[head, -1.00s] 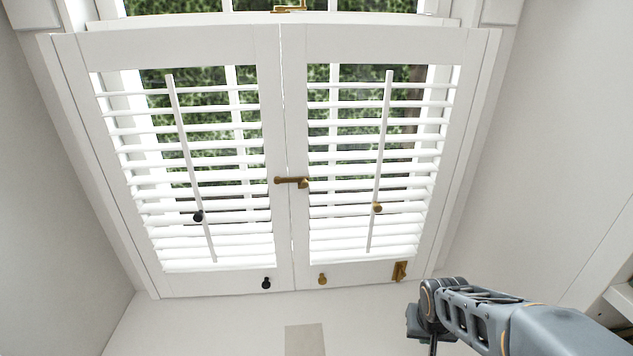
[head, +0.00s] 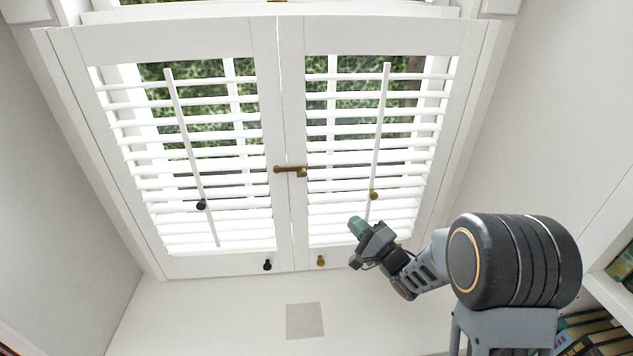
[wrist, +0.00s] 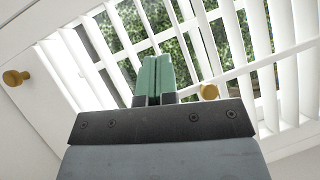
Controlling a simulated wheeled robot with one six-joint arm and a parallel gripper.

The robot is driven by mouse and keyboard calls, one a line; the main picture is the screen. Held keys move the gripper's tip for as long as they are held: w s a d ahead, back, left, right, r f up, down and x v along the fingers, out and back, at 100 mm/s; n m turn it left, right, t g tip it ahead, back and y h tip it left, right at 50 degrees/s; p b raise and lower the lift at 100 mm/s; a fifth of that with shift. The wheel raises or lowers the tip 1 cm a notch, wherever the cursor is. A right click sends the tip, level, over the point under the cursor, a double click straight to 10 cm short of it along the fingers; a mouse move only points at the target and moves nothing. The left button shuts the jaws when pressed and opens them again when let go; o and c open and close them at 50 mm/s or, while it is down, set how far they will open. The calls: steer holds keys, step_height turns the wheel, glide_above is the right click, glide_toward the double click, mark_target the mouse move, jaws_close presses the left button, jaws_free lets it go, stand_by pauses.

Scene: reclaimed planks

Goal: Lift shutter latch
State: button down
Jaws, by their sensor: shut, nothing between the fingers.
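The brass shutter latch (head: 290,171) lies level across the seam where the two white shutter panels meet. The left panel (head: 155,38) and right panel (head: 390,38) stand closed side by side. My gripper (head: 356,224) is in front of the lower right panel, below and to the right of the latch, apart from it. Its green fingers (wrist: 155,78) are together and empty in the wrist view, pointing at the louvres. The latch is not visible in the wrist view.
A black knob (head: 201,204) and a brass knob (head: 373,195) sit on the tilt rods. Another black knob (head: 267,264) and brass knob (head: 320,261) are on the bottom rails. Bookshelves with books (head: 590,335) stand at the right. The space before the left panel is clear.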

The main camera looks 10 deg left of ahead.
steer(key=s+r+m+y, duration=0.1)
steer(key=r, duration=0.1)
steer(key=s+r+m+y, duration=0.1)
steer(key=y, duration=0.1)
steer(key=shift+s+a+r, duration=0.1)
steer(key=shift+a+r, duration=0.05)
steer(key=shift+r, duration=0.25)
steer(key=p, duration=0.4)
glide_toward(291, 172)
steer(key=shift+w+a+r, duration=0.15)
steer(key=shift+w+r, duration=0.6)
steer(key=shift+w, duration=0.15)
steer(key=shift+w+a+r, duration=0.15)
steer(key=shift+w+r, duration=0.55)
steer(key=shift+w, duration=0.25)
